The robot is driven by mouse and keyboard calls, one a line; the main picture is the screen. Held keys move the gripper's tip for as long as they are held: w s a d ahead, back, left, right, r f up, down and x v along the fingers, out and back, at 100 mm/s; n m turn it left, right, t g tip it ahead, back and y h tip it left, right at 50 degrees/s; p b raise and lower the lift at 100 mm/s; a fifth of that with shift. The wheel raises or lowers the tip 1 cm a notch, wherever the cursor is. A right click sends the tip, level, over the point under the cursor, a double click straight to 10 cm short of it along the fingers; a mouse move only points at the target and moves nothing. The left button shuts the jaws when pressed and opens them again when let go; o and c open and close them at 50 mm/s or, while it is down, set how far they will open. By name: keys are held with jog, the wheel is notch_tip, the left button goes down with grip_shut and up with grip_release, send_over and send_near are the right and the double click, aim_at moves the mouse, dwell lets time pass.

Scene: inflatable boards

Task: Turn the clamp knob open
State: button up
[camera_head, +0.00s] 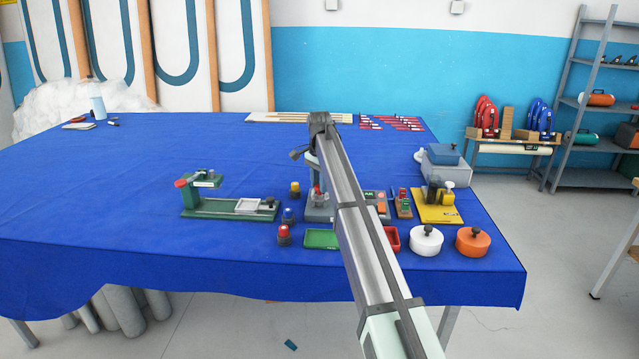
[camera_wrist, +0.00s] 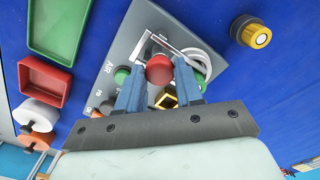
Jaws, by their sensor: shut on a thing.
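A round red knob (camera_wrist: 159,69) stands on a grey panel (camera_wrist: 128,47) marked AIR, in the wrist view. The two blue fingers of my gripper (camera_wrist: 158,75) are on either side of it and shut on it. A silver bracket lies just beyond the knob. In the head view the grey panel (camera_head: 318,214) is at the near middle of the table, partly hidden by my arm. The red knob (camera_head: 318,189) shows there beside the arm. Which way the knob is turned cannot be told.
A green tray (camera_head: 321,239) and a red tray (camera_head: 391,239) lie in front of the panel. A green fixture (camera_head: 215,210) with a red knob stands left. Several button posts (camera_head: 284,235) stand between. White (camera_head: 426,240) and orange (camera_head: 473,242) round pots sit right. The table's left middle is clear.

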jog(key=shift+n, duration=0.4)
jog(key=shift+c, duration=0.2)
jog(key=n, duration=0.8)
jog(key=shift+n, duration=0.3)
jog(key=n, duration=0.4)
jog(key=shift+n, duration=2.2)
jog(key=o, duration=1)
jog(key=shift+o, duration=0.2)
notch_tip(320, 180, up, 14)
